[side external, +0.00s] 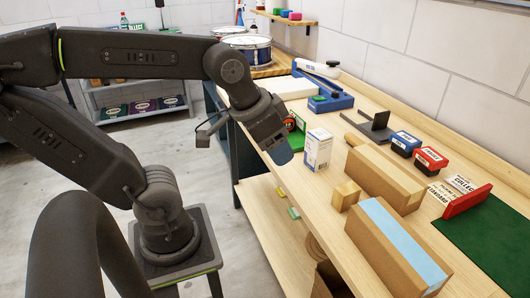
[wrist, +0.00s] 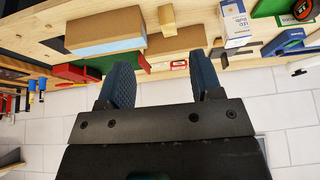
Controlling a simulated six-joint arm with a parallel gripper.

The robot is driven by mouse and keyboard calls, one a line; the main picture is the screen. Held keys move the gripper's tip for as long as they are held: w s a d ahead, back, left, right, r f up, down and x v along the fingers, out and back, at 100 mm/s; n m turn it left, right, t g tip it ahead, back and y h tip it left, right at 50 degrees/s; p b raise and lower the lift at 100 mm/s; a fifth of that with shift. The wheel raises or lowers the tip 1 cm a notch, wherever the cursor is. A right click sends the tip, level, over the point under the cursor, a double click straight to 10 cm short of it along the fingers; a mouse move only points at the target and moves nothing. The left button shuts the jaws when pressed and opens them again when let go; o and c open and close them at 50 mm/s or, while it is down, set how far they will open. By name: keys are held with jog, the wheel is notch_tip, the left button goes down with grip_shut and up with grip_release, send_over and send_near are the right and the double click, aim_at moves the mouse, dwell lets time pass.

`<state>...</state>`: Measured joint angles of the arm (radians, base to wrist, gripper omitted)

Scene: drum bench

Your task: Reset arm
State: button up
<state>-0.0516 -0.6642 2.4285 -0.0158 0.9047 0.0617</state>
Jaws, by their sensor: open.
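My gripper (side external: 280,152) hangs at the near-left edge of the wooden bench (side external: 305,212) in the side external view, beside the white LED bulb box (side external: 318,150). Its fingertips are partly seen there. In the wrist view my gripper (wrist: 168,72) shows two blue textured fingers spread wide apart with nothing between them. The wrist view looks across the bench to the tiled wall, with the bench in the upper part of the picture.
On the bench stand a cardboard box with blue tape (side external: 390,240), another long box (side external: 378,175), a small wooden block (side external: 345,195), a red holder (side external: 466,202) and a blue stapler-like tool (side external: 325,86). Drums (side external: 246,45) stand behind.

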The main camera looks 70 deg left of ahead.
jog(key=shift+s+d+f, duration=0.25)
jog(key=shift+s+f, duration=0.05)
jog(key=shift+s, duration=0.25)
jog(key=shift+s+d+f, duration=0.25)
jog(key=shift+s, duration=0.3)
